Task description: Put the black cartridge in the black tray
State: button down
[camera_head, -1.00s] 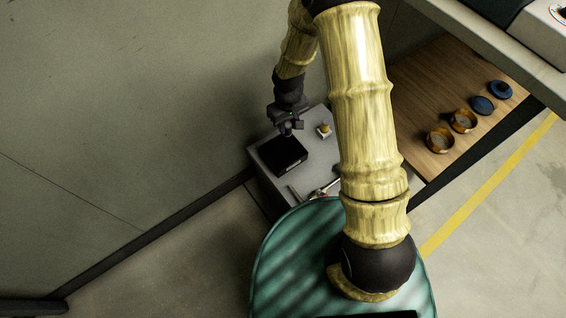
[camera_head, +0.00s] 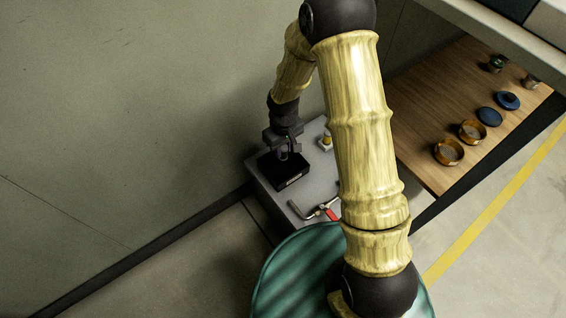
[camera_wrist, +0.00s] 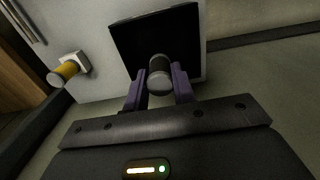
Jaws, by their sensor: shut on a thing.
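My gripper (camera_wrist: 160,88) is shut on the black cartridge (camera_wrist: 159,72), a small dark cylinder with a pale grey end, held between two purple fingers. The black tray (camera_wrist: 124,36) lies just beyond the fingers in the wrist view. In the head view my gripper (camera_head: 284,152) is over the black tray (camera_head: 291,182), which sits on a light grey surface. The cartridge cannot be made out clearly in the head view. I cannot tell whether the cartridge touches the tray floor.
A yellow cylinder in a pale holder (camera_head: 326,140) stands near the tray; it also shows in the wrist view (camera_wrist: 68,71). A red-handled tool (camera_head: 326,212) lies in front. A wooden shelf (camera_head: 420,140) to the right holds orange bowls and blue discs. A wall is at left.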

aim_at(283, 159)
jog(key=shift+f, duration=0.5)
jog(key=shift+f+b, duration=1.3)
jog(key=shift+f, duration=1.2)
jog(key=shift+f, duration=0.15)
jog(key=c, duration=1.2)
grip_release()
jog(key=shift+o, duration=0.2)
notch_tip(283, 159, up, 12)
jog(key=p, duration=0.6)
jog(key=shift+r, duration=0.2)
